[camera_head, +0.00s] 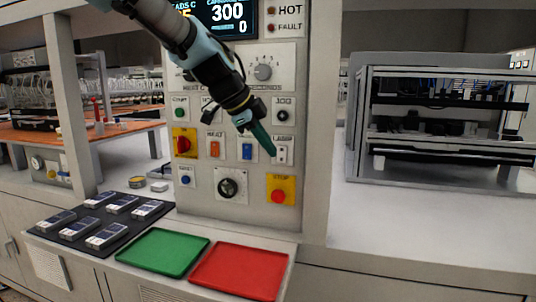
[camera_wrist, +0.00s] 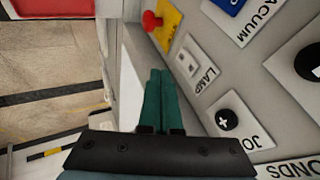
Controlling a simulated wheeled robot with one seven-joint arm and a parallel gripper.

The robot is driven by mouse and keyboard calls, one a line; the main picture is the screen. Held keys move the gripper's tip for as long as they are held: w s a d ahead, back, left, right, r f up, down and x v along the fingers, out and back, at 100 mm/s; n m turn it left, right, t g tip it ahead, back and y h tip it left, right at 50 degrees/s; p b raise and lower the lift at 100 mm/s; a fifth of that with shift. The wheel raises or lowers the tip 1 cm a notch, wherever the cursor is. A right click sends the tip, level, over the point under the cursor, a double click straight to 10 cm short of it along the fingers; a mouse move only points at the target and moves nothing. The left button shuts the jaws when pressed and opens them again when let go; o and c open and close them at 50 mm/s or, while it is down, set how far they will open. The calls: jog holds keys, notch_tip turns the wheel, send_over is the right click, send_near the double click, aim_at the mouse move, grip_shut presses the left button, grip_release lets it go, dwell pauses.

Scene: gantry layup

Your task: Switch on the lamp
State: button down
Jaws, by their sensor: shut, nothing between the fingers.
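The lamp switch (camera_head: 283,155) is a small white rocker on a pale plate on the control panel's right side. In the wrist view the switch (camera_wrist: 187,65) sits beside a label reading LAMP. My gripper (camera_head: 272,153) has green fingers, pressed together and empty. In the head view its tips overlap the left edge of the lamp plate. In the wrist view the closed tips (camera_wrist: 162,72) are to the left of the switch, apart from it in the picture. I cannot tell how far they are from the panel face. Which way the rocker is set is too small to tell.
The JOG button (camera_head: 283,115) is above the lamp switch, the blue VACUUM switch (camera_head: 247,151) left of it, and the red stop button (camera_head: 278,197) on yellow below. A green tray (camera_head: 163,252) and red tray (camera_head: 240,272) lie below the panel. Open space is to the panel's right.

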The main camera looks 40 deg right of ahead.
jog(key=b+v, duration=0.2)
jog(key=v, duration=0.6)
jog(key=shift+r, duration=0.2)
jog(key=f+b, duration=0.2)
jog(key=b, duration=0.3)
jog(key=shift+a, duration=0.1)
jog(key=shift+r, duration=0.15)
jog(key=shift+r, duration=0.1)
